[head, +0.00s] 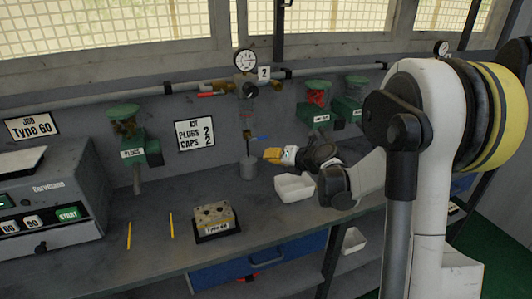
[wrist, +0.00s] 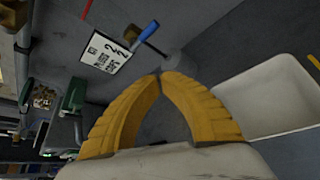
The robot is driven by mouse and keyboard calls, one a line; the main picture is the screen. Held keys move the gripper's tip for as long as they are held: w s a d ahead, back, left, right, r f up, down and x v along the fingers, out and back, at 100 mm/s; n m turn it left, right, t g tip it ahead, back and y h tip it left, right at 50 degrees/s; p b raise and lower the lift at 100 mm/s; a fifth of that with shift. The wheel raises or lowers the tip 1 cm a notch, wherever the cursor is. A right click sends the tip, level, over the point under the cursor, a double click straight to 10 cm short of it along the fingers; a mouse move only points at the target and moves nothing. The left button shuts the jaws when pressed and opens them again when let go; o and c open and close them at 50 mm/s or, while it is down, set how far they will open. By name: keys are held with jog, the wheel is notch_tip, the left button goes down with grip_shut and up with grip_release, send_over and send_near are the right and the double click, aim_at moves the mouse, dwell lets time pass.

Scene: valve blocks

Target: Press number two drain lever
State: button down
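The number 2 plate (head: 264,73) is beside a round gauge (head: 245,61) on the wall pipe. Below it, a small blue lever (head: 262,137) sticks out near the thin vertical drain pipe. The blue lever also shows in the wrist view (wrist: 146,31), beyond my fingertips and a little left. My gripper (head: 268,155) is just below and right of the lever in the head view, apart from it in the picture. In the wrist view its yellow fingers (wrist: 163,73) meet at the tips with nothing visible between them.
A grey cup (head: 249,168) stands under the drain pipe. A white bin (head: 294,187) is below my gripper. A red lever (head: 207,94) is on the upper pipe. A valve block (head: 213,218) sits on the bench, with clear room around it.

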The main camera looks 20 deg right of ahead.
jog(key=shift+s+r, duration=0.25)
jog(key=shift+s, duration=0.25)
jog(key=shift+s+r, duration=0.25)
jog(key=shift+s, duration=0.2)
notch_tip(320, 180, up, 11)
jog(key=a+m+t, duration=0.2)
jog(key=m+t, duration=0.2)
jog(key=m, duration=0.1)
jog(key=s+d+r+m+t+h, duration=0.1)
jog(key=s+d+r+m+h, duration=0.3)
jog(key=s+r+m+h, duration=0.7)
jog(key=s+a+f+m+g+y, duration=0.3)
jog(key=s+a+f+m+g, duration=0.2)
jog(key=s+f+m, duration=0.3)
jog(key=s+a+f+m+g+y, duration=0.3)
jog(key=s+a+f+m+g, duration=0.2)
jog(key=s+f, duration=0.6)
jog(key=s+a+m, duration=0.2)
jog(key=shift+s+f+m+y, duration=0.15)
jog(key=shift+f+m+y, duration=0.25)
